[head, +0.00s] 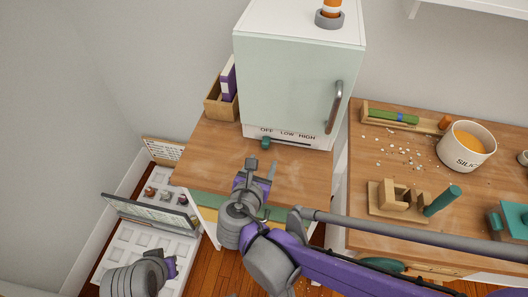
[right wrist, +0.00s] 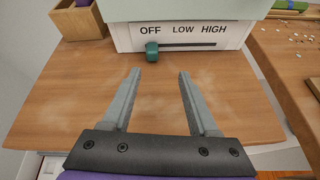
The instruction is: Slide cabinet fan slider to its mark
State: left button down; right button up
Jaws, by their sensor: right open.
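The cabinet (head: 290,85) is pale green with a grey door handle and stands on a wooden counter. A white strip along its bottom front reads OFF, LOW, HIGH above a dark horizontal slot. The teal fan slider knob (head: 265,142) is at the left end of the slot, under OFF; it also shows in the right wrist view (right wrist: 152,51). My right gripper (head: 262,167) is open and empty in front of the cabinet, with the knob ahead of its fingers and apart from them. My left gripper (head: 170,267) is low at the lower left; its fingers are hard to make out.
A wooden box (head: 219,106) with a purple item stands left of the cabinet. To the right, a workbench holds a white bucket (head: 465,146), a wooden block fixture (head: 399,203) and scattered pellets. The counter before the slider is bare. A white tray (head: 127,246) lies lower left.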

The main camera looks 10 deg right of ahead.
aim_at(266, 142)
jog(key=shift+w+a+n+t, duration=0.25)
jog(key=shift+a+n+t, duration=0.05)
jog(key=shift+a+n, duration=0.3)
jog(key=shift+w, duration=0.25)
jog(key=b+x, duration=0.2)
jog(key=x, duration=0.8)
jog(key=shift+w+d, duration=0.15)
jog(key=shift+d, duration=0.05)
grip_shut()
dwell(0.4)
